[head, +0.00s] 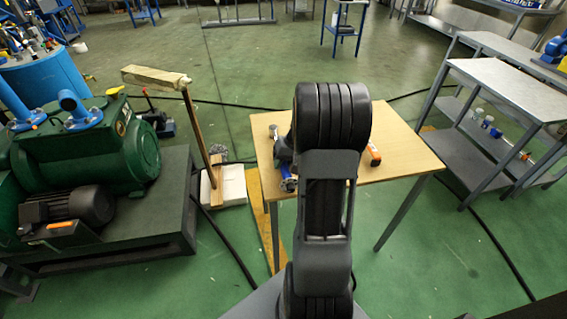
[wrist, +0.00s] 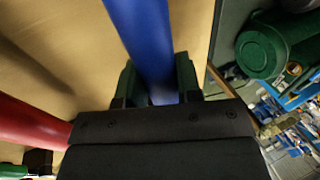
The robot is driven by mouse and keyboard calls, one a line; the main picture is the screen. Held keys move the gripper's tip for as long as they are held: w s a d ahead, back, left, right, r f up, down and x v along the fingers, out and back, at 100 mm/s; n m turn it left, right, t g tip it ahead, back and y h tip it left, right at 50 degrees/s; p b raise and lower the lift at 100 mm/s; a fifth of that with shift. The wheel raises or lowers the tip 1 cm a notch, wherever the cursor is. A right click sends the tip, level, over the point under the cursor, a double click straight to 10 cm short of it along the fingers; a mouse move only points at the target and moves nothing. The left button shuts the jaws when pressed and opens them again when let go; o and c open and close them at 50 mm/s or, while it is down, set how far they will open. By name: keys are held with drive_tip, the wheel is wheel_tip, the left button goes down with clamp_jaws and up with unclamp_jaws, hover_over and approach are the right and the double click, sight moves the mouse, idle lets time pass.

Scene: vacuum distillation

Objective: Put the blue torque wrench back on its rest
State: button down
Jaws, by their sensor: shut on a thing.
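In the wrist view a blue bar, the blue torque wrench (wrist: 143,35), runs from the top edge down between the two dark green fingers. My gripper (wrist: 157,80) is shut on it. The wrench's ends are out of that view or hidden by the gripper body. A red bar (wrist: 25,122) lies to the left in the wrist view, apart from the fingers. I cannot make out the wrench's rest in either view.
A green pump (head: 85,155) is at left, beside a wooden post (head: 198,130). Grey shelving (head: 515,90) is at right.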

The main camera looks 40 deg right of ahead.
idle(0.3)
drive_tip(key=c, duration=0.7)
unclamp_jaws()
drive_tip(key=shift+f, duration=0.15)
drive_tip(key=p+v, duration=0.1)
drive_tip(key=v, duration=1.3)
drive_tip(key=shift+a+p, duration=0.1)
drive_tip(key=shift+p, duration=0.2)
